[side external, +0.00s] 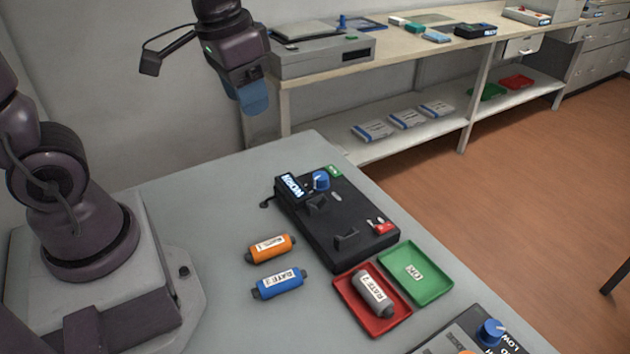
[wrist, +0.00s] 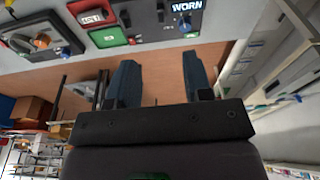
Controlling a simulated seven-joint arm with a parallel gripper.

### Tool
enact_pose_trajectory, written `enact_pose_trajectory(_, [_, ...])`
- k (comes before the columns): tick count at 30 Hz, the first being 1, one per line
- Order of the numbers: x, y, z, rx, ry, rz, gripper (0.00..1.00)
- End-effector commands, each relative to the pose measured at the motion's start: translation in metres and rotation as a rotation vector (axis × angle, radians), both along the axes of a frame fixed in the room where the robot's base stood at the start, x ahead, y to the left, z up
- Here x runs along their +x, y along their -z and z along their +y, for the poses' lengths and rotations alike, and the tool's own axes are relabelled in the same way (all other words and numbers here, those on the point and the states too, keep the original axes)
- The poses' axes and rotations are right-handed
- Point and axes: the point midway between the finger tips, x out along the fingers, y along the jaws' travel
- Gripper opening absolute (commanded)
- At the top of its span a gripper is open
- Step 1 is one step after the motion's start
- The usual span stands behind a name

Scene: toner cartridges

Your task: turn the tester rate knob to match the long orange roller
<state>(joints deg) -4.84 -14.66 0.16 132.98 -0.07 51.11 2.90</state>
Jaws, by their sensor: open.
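The black tester (side external: 322,222) lies on the grey table, with a lit display (side external: 291,186) and a blue knob (side external: 321,180) carrying a pale pointer mark. In the wrist view its display (wrist: 187,5) reads WORN. The orange roller (side external: 270,249) lies left of the tester, its white label too small to read. A blue roller (side external: 280,284) labelled RATE lies just in front of it. My gripper (side external: 253,98) is raised well above the table's far side, away from the knob. In the wrist view the gripper (wrist: 160,80) is open with nothing between its fingers.
A red tray (side external: 350,312) holds a grey roller (side external: 372,292). A green tray (side external: 440,284) beside it is empty. Another panel (side external: 450,338) with a blue knob (side external: 490,332) marked LOW sits at the front right. A bench (side external: 400,45) stands behind. The table left of the rollers is clear.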

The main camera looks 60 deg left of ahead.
Motion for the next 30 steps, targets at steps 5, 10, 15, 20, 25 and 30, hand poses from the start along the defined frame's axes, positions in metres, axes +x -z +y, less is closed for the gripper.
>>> enact_pose_trajectory(5, [0.048,0.038,0.018,0.000,0.067,0.126,0.46])
enact_pose_trajectory(10, [0.092,0.085,0.037,-0.005,0.181,0.209,0.46])
enact_pose_trajectory(15, [0.128,0.129,0.053,-0.007,0.327,0.246,0.46])
enact_pose_trajectory(20, [0.162,0.136,0.063,0.026,0.499,0.197,0.46])
enact_pose_trajectory(25, [0.165,0.136,0.063,0.041,0.594,0.183,0.46])
enact_pose_trajectory(30, [0.164,0.155,0.062,0.040,0.600,0.186,0.46])
